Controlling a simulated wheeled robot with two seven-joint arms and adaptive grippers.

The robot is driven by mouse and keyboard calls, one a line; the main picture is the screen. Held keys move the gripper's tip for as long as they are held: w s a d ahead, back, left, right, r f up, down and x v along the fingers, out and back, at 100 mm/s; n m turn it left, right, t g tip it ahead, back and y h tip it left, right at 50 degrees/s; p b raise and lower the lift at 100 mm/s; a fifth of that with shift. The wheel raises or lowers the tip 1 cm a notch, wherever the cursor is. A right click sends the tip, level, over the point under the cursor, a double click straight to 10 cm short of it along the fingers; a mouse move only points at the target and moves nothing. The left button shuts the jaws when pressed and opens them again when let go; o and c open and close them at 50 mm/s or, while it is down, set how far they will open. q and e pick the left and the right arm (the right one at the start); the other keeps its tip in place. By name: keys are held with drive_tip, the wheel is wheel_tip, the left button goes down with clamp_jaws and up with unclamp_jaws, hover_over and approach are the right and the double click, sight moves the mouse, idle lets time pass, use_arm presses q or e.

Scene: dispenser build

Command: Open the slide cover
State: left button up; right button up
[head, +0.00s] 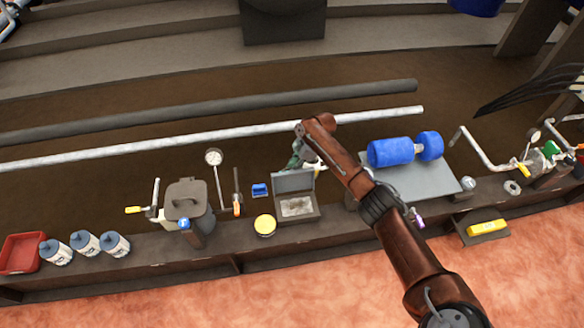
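A small grey box (298,209) stands on the dark bench, with a pale rough patch on its upper face. A flat grey panel (293,181) stands up at the back of this box. I cannot tell for certain whether this panel is the slide cover. My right arm comes in from the lower right, and my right gripper (304,158) hangs just behind and above the panel. The gripper is small and partly hidden by my wrist, so its fingers and any contact with the panel are unclear. My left gripper is not in view.
A yellow-lidded tin (265,225) and a blue block (260,190) sit left of the box. A dark lidded bin (188,205), a gauge (214,158) and several bottles stand further left. A blue cylinder (391,152) lies on a grey plate (420,183) at right.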

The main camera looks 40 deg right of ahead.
drive_tip(key=v, duration=1.1)
drive_tip(key=shift+r, duration=0.4)
drive_tip(key=shift+d, duration=0.15)
